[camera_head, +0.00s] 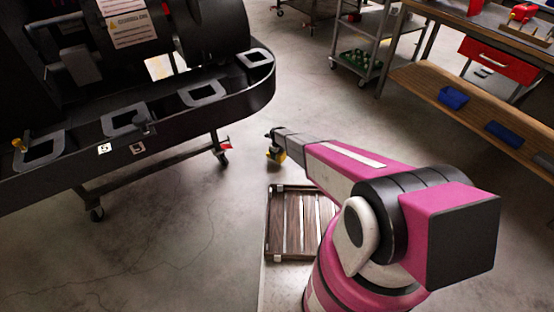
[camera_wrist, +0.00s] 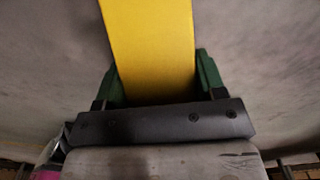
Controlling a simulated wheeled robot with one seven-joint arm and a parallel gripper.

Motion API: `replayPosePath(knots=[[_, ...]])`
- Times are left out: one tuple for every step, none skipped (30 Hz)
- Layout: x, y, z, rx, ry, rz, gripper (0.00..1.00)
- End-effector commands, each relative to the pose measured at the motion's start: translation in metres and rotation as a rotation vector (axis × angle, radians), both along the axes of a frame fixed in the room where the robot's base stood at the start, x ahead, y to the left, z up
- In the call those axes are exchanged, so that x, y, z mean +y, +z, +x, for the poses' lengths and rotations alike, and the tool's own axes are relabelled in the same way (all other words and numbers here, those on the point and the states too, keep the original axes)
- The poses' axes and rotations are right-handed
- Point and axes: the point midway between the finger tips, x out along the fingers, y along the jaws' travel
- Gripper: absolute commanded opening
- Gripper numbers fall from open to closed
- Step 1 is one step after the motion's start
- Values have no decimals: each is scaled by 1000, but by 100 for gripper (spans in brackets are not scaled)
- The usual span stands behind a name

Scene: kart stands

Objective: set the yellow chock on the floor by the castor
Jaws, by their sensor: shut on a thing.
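The yellow chock (camera_wrist: 150,45) fills the upper middle of the wrist view, between the two green finger pads of my gripper (camera_wrist: 155,85). My gripper is shut on it. I cannot tell whether the chock touches the floor.
The black kart stand (camera_head: 180,118) fills the left, with another castor (camera_head: 95,213) at its front. A slatted wooden dolly (camera_head: 270,225) lies on the floor below my arm. A workbench (camera_head: 480,100) and a grey trolley (camera_head: 365,55) stand at right. Floor between castor and dolly is clear.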

Motion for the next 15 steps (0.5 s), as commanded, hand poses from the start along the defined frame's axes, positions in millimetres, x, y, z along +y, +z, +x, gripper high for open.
replayPosePath(knots=[[2, -3, 4, 0, 0, 0, 28], [2, -4, 5, 0, 0, 0, 28], [2, -6, 5, 0, 0, 0, 28], [2, -8, 5, 1, 0, -1, 28], [2, -11, 5, 1, 0, 0, 28], [2, -16, 5, 1, 0, 0, 28], [2, -20, 5, 1, 0, 0, 28], [2, -25, 5, 1, 0, 0, 28], [2, -31, 5, 1, 0, 0, 28], [2, -35, 5, 1, 0, 0, 28], [2, -38, 5, 1, 0, 0, 28], [2, -41, 5, 1, 0, 0, 28], [2, -42, 5, 1, 0, -1, 28], [1, -43, 4, 0, 0, 0, 28], [1, -43, 4, 0, 0, 0, 28]])
